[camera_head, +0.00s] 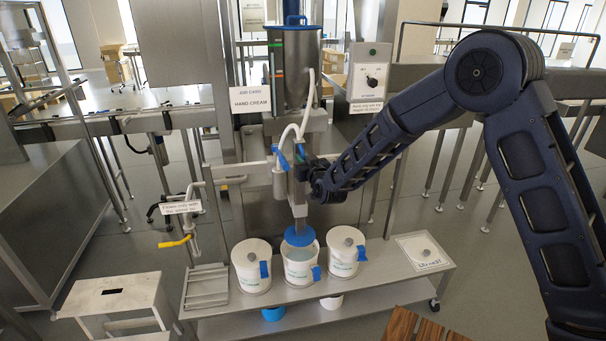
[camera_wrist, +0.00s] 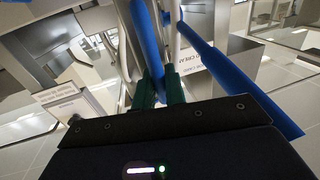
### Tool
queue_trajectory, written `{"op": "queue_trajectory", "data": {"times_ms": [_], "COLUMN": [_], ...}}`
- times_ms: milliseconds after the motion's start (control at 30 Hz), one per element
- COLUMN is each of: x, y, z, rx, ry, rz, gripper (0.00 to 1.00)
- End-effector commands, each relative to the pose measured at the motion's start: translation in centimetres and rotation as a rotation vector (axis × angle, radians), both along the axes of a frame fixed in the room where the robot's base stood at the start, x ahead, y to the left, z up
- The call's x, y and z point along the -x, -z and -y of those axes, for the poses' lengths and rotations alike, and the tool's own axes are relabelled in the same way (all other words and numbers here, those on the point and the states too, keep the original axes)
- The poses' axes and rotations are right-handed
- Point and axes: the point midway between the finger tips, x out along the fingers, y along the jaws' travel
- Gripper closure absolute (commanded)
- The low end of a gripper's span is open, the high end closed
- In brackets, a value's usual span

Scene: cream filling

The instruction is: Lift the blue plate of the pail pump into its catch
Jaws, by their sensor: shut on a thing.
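The blue plate (camera_head: 299,236) of the pail pump is a round disc on a grey upright column (camera_head: 299,208). It is at the mouth of the open middle pail (camera_head: 300,268), covering the back of the opening; I cannot tell whether it touches the rim. My gripper (camera_head: 303,176) is at the column above the plate. In the wrist view its green fingers (camera_wrist: 160,92) are shut around a thin blue bar (camera_wrist: 147,38), which looks like a handle of the pump. A second thick blue bar (camera_wrist: 240,78) slants past on the right. I cannot make out the catch.
Lidded white pails stand left (camera_head: 251,262) and right (camera_head: 346,248) of the open one on a steel bench (camera_head: 385,277). A white pad (camera_head: 424,251) lies at its right. The steel filler (camera_head: 291,75) with white hoses rises behind. A yellow-handled valve (camera_head: 176,241) stands left.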

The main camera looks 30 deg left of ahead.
Motion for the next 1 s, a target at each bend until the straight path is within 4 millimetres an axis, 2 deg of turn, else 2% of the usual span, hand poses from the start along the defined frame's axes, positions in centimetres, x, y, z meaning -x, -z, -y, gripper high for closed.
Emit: {"op": "queue_trajectory", "data": {"times_ms": [133,533,567,633,1000], "x": [0.0,0.0,0.0,0.0,0.2], "y": [-1.3,-1.8,-1.8,-1.8,-1.5], "z": [0.0,-0.1,-0.1,-0.1,0.3], "rx": [-0.003,-0.005,-0.005,-0.005,-0.001], "ry": [0.0,0.001,0.001,0.001,0.0], "rz": [-0.001,0.002,0.002,0.002,-0.001], "gripper": [1.0,1.0,0.86,0.72,0.7]}}
